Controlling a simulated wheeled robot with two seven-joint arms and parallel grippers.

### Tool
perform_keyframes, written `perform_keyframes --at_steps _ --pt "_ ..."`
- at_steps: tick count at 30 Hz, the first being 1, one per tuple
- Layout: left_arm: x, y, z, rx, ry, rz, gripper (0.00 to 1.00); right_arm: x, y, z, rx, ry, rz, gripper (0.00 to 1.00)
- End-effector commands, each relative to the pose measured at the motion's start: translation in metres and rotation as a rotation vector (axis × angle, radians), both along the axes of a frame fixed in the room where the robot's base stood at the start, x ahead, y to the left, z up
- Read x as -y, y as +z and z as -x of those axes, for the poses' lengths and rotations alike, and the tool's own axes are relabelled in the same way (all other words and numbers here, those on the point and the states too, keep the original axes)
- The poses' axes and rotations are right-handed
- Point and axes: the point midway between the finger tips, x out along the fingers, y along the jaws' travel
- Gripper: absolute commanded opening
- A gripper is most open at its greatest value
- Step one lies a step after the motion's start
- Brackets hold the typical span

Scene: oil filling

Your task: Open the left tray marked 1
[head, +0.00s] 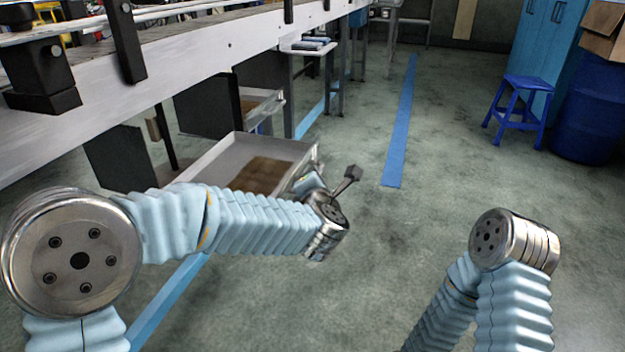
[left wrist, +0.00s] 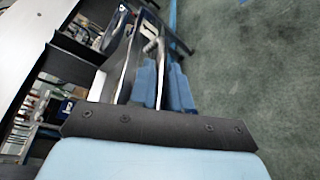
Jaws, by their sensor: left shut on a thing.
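A grey metal tray (head: 214,156) with a brown patch on its floor stands pulled out from under the workbench at left centre in the head view. No number mark is readable on it. My left gripper (head: 311,183) is at the tray's front right end, partly hidden by my wrist. In the left wrist view my left gripper (left wrist: 163,88) has its blue fingers close on either side of a thin pale edge, which looks like the tray's front. It is shut on the tray. My right arm shows at lower right, but its gripper is out of view.
A second tray (head: 262,104) sits farther back under the bench (head: 190,55). Dark panels and posts stand beside the trays. A blue stool (head: 525,95) and blue barrel (head: 592,115) are at far right. The green-grey floor between is open, with a blue stripe (head: 402,120).

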Motion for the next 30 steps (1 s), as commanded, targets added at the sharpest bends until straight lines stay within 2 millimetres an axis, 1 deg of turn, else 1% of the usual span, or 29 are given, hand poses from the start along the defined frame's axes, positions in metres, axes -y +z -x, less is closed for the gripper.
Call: perform_keyframes --at_steps 2,3,6,14,17,20,30 --pt "-0.001 0.0 0.0 -0.001 0.001 0.0 0.0 0.0 0.0 0.0 0.0 0.0 0.0 0.43" --pt "-0.001 0.0 0.0 0.0 0.001 0.0 0.23 0.0 0.0 0.0 0.0 0.0 0.0 0.43" --pt "-0.001 0.0 0.0 -0.001 0.001 0.0 0.38 0.0 0.0 0.0 0.0 0.0 0.0 0.43" --pt "0.0 0.0 0.0 0.0 0.0 0.0 0.38 0.0 0.0 0.0 0.0 0.0 0.0 0.43" --pt "0.0 0.002 0.005 0.001 -0.001 0.0 0.38 0.0 0.0 0.0 0.0 0.0 0.0 0.43" --pt "0.0 0.005 0.019 0.0 -0.002 0.001 0.38 0.0 0.0 0.0 0.0 0.0 0.0 0.43" --pt "0.0 0.023 0.099 0.002 -0.002 0.001 0.38 0.0 0.0 0.0 0.0 0.0 0.0 0.43"
